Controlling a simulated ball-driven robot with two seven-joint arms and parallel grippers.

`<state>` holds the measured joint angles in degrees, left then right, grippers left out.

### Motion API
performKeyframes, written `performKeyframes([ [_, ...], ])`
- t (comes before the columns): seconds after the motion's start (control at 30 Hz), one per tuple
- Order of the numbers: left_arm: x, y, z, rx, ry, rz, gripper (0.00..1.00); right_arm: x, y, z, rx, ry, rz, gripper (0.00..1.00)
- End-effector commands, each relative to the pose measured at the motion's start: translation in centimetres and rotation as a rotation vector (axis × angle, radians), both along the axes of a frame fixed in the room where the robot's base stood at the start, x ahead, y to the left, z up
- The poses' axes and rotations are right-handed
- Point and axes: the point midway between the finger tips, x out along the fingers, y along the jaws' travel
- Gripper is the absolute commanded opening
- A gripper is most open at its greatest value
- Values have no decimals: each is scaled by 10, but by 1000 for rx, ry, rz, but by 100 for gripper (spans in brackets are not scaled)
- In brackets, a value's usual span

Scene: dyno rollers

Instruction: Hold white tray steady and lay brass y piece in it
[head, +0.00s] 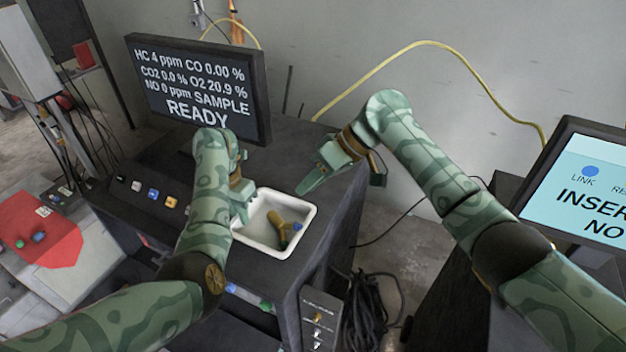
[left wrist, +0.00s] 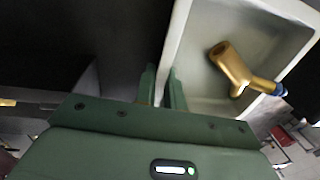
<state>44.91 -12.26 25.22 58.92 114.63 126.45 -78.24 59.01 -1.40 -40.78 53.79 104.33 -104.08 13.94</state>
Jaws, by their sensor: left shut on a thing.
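The white tray (head: 308,222) sits on top of the dark cabinet. The brass y piece (head: 280,226) lies inside it, and one end shows a blue part in the left wrist view (left wrist: 236,69). My left gripper (head: 243,205) is shut on the tray's left wall, with one finger on each side of it in the left wrist view (left wrist: 163,88). My right gripper (head: 345,178) is above and to the right of the tray, apart from it. Its fingers are spread and nothing shows between them.
A monitor (head: 200,85) reading READY stands behind the tray on the cabinet (head: 150,185). A row of coloured buttons (head: 153,193) is to the left. A second screen (head: 580,190) is at the right. A yellow hose (head: 400,55) runs along the wall, and black cables (head: 368,310) hang below.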

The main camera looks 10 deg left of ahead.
Motion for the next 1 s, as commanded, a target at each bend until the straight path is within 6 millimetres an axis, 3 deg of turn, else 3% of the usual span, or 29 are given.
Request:
performKeyframes([
  [0.4, 0, 0, 0, 1, 0, 0, 0, 0, -2, 3, 1, 1, 0, 23],
  [0.43, 0, 0, 0, 1, 0, 0, 16, 0, -2, 3, 1, 1, 0, 23],
  [0.5, 0, 0, 0, 1, 0, 0, 36, 0, -2, 3, 1, 1, 0, 23],
  [0.83, 0, 1, 3, 1, 0, 1, 36, 0, -2, 3, 1, 1, 0, 23],
  [1.0, 2, 4, 28, 3, -4, 1, 36, 0, -2, 3, 1, 1, 0, 23],
])
